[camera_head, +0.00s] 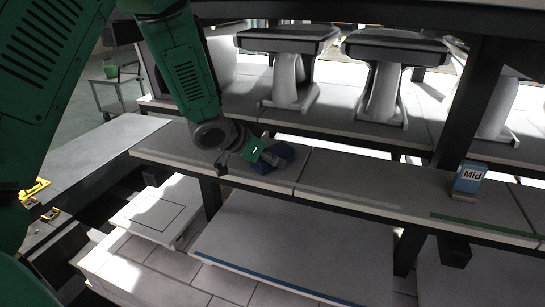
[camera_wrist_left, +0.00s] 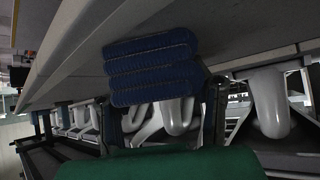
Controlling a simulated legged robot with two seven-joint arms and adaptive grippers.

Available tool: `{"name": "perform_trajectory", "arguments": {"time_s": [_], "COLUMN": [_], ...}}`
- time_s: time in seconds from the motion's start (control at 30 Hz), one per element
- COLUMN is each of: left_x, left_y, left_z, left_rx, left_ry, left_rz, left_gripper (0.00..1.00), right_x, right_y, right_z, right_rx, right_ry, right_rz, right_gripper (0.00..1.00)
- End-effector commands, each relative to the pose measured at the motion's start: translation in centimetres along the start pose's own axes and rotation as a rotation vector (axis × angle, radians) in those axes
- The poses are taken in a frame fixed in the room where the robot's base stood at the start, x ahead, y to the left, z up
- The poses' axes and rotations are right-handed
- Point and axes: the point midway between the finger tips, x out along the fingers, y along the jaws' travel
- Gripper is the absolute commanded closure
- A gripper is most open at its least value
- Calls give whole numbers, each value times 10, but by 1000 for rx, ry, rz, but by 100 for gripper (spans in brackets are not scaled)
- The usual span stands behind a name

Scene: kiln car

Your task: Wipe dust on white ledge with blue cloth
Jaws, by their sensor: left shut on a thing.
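My left gripper (camera_head: 262,161) is shut on the blue cloth (camera_head: 279,157), at the pale middle ledge (camera_head: 345,178). The cloth appears to be on or just over the ledge's top, left of a seam; contact is not clear. In the left wrist view the cloth (camera_wrist_left: 152,68) looks like a folded, ribbed dark blue pad close to the pale ledge surface (camera_wrist_left: 75,55). I cannot make out dust on the ledge. My right gripper is not in view.
A blue and white block marked "Mid" (camera_head: 469,177) stands on the ledge at right, near a green edge strip (camera_head: 485,224). A dark post (camera_head: 472,115) rises behind it. White toilet-like pieces (camera_head: 291,80) stand on the shelf behind. A lower shelf (camera_head: 300,245) lies below.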

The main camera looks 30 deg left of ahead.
Motion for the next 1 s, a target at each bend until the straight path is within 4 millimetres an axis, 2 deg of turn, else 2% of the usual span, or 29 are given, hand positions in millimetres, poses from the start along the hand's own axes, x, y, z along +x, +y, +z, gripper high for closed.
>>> {"name": "perform_trajectory", "arguments": {"time_s": [0.6,1.0], "left_x": [-31,-35], "left_y": [29,32], "left_z": [30,32], "left_rx": [0,-1], "left_ry": [-8,-6], "left_rz": [1,0], "left_gripper": [93,93], "right_x": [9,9], "right_y": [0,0], "right_z": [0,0], "right_rx": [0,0], "right_ry": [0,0], "right_rz": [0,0], "right_gripper": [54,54]}}
